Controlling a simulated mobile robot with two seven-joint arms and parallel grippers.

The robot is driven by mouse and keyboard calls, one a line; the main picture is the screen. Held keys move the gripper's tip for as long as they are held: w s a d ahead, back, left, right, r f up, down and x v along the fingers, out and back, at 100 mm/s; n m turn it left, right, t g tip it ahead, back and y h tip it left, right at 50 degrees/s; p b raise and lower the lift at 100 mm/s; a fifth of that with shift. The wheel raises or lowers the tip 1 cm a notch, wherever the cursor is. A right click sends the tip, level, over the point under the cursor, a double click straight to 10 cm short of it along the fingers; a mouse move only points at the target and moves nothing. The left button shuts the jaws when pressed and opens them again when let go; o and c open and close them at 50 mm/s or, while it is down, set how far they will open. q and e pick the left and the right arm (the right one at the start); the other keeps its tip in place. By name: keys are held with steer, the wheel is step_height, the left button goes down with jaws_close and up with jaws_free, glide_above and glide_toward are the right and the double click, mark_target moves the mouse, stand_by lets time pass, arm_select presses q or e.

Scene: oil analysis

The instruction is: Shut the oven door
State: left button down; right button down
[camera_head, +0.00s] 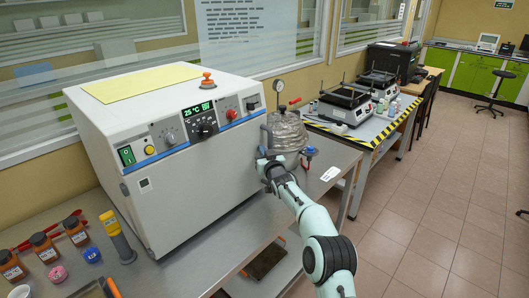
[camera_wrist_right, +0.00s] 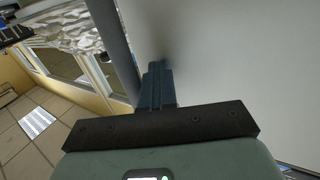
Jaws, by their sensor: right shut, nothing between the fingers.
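The white oven (camera_head: 165,150) stands on a steel bench, with dials, a display and a blue stripe along the top of its front. Its front door (camera_head: 195,185) looks flush with the body; a small gap cannot be told. My right gripper (camera_head: 264,158) is at the right end of the oven's front. In the right wrist view my gripper (camera_wrist_right: 158,85) has its fingers together and empty, pointing at a plain pale surface (camera_wrist_right: 240,70), very close to it. Whether they touch cannot be told. My left gripper is not in view.
A foil-wrapped vessel (camera_head: 286,132) with a gauge stands right of the oven, close behind my right gripper. Brown jars (camera_head: 43,247) and a yellow-handled tool (camera_head: 117,237) stand at the front left. The floor (camera_head: 430,200) at the right is clear.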

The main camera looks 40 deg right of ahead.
steer(key=shift+w+a+r, duration=0.15)
steer(key=shift+a+r, duration=0.15)
steer(key=shift+r, duration=0.45)
steer(key=f+b+v, duration=0.1)
steer(key=b+v, duration=0.4)
steer(key=v, duration=0.8)
steer(key=shift+s+d+f+b, duration=0.2)
steer(key=shift+s+f+b, duration=0.05)
steer(key=shift+s+b, duration=0.15)
